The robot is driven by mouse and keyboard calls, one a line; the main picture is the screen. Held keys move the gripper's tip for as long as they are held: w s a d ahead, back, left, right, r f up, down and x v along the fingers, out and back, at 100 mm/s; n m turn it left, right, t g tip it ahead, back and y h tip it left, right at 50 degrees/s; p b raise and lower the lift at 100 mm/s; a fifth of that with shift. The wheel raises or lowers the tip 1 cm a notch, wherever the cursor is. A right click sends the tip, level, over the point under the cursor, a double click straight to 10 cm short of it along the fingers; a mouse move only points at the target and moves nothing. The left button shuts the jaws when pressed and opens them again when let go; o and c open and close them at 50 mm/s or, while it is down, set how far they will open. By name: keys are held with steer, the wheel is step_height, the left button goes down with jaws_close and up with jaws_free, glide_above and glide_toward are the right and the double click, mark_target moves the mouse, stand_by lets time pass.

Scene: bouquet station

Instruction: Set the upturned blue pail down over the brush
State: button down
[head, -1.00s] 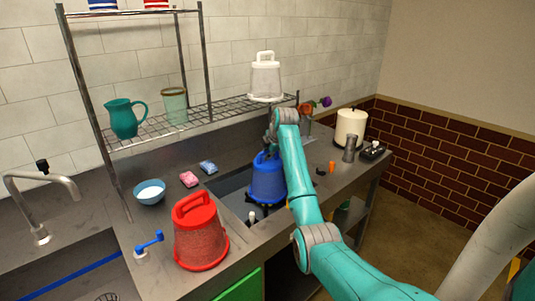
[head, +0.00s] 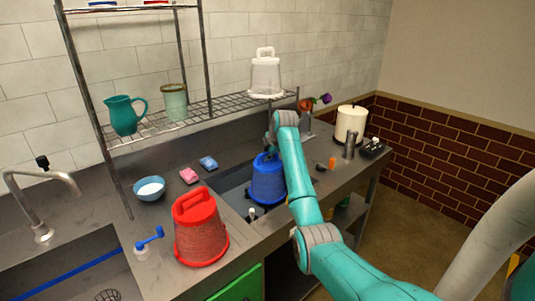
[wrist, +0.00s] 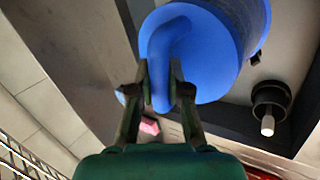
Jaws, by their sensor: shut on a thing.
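My gripper (wrist: 160,91) is shut on the handle of the upturned blue pail (wrist: 212,52), with one finger on each side of the grip. The blue pail also shows in the head view (head: 267,184), upright on its wide rim side and held over the sunken basin, partly behind my arm. A dark round thing with a pale upright stub, seemingly the brush (wrist: 268,108), stands in the basin just beside the pail's rim. Its pale top shows in the head view (head: 252,213), left of and below the pail. I cannot tell how far the rim is above the basin floor.
An upturned red pail (head: 200,235) stands at the counter's front left of the basin. A pink sponge (head: 188,175), a blue sponge (head: 208,163) and a bowl (head: 149,189) lie behind. A white pail (head: 266,78) sits on the wire rack (head: 222,104).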

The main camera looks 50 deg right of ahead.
steer(key=shift+f, duration=0.7)
steer(key=c, duration=1)
jaws_free()
steer(key=shift+c, duration=0.2)
steer(key=v, duration=1.2)
steer(key=shift+a, duration=0.1)
